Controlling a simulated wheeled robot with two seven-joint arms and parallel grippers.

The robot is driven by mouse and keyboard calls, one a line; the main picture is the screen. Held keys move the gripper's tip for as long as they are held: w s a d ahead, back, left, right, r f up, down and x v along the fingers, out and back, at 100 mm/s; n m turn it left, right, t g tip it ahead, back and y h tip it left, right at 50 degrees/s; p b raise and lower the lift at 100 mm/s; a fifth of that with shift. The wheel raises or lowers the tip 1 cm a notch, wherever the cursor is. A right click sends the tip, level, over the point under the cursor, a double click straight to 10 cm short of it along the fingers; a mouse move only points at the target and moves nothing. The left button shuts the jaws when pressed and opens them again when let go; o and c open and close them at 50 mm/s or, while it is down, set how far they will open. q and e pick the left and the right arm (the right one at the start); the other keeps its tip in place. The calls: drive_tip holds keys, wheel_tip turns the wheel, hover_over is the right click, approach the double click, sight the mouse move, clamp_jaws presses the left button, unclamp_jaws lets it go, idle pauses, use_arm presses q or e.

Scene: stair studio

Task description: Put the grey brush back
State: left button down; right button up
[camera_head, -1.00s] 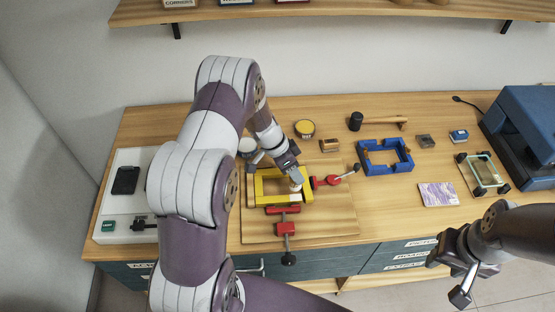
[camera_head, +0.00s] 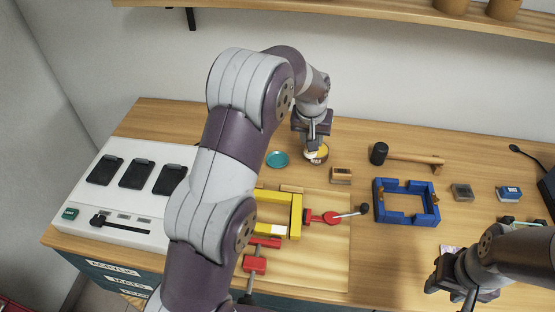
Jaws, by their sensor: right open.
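I cannot make out the grey brush for sure. My right gripper (camera_head: 462,279) is open and empty at the lower right.
A mallet (camera_head: 400,157), a small wooden block (camera_head: 341,175) and a blue frame (camera_head: 407,203) lie right of the dishes. A white unit with black pads (camera_head: 137,175) fills the left end. A shelf (camera_head: 345,10) hangs above.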

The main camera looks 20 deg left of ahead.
use_arm(q)
drive_tip(key=shift+s+a+n, duration=0.1)
drive_tip(key=shift+a+n, duration=0.2)
drive_tip(key=w+a+f+p, duration=0.1)
drive_tip(key=a+f, duration=0.2)
drive_tip(key=w+a+f+p, duration=0.1)
drive_tip(key=a+f+p, duration=0.1)
drive_tip(key=a+f, duration=0.2)
drive_tip(key=w+a+f+p, duration=0.1)
drive_tip(key=a+f, duration=0.2)
drive_tip(key=shift+w+a+f+p, duration=0.15)
drive_tip(key=shift+w+a+p, duration=0.15)
drive_tip(key=shift+w+p, duration=0.1)
drive_tip(key=shift+f, duration=0.3)
drive_tip(key=shift+f, duration=0.1)
drive_tip(key=c, duration=0.8)
unclamp_jaws()
